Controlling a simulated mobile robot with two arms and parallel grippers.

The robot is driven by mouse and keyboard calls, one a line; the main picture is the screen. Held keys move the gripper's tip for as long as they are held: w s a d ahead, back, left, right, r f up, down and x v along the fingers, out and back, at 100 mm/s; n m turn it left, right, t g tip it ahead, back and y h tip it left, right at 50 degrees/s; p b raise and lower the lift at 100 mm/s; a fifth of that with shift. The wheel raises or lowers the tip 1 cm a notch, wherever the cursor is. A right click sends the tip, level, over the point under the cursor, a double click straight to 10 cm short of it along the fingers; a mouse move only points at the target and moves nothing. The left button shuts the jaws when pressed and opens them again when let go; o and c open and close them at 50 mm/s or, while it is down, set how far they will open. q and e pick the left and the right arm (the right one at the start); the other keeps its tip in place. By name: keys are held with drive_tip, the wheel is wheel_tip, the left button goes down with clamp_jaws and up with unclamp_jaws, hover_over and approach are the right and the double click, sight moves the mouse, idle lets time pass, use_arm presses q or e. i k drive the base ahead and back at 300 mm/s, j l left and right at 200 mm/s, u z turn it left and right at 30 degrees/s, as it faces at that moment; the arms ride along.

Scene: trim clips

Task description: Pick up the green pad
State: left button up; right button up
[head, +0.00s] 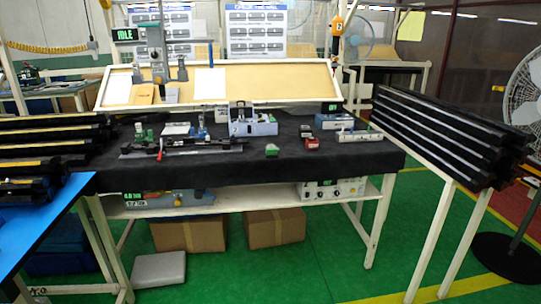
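A small dark block with a green top (271,150) sits on the black-covered workbench (215,166), right of the middle and near the front; it looks like the green pad. It stands apart from a similar block with a red top (312,143) to its right. Another small green item (140,134) is at the bench's left, by the long metal fixture; it is too small to make out clearly. Neither of my grippers shows in the head view.
A long metal fixture (185,147) and a grey-blue box (253,122) stand on the bench. Black bar stacks flank it at left (40,155) and right (440,128). A fan (525,95) stands far right. Green floor (330,265) in front is open.

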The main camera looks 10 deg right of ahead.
sight(270, 153)
drive_tip(key=i, duration=1.2)
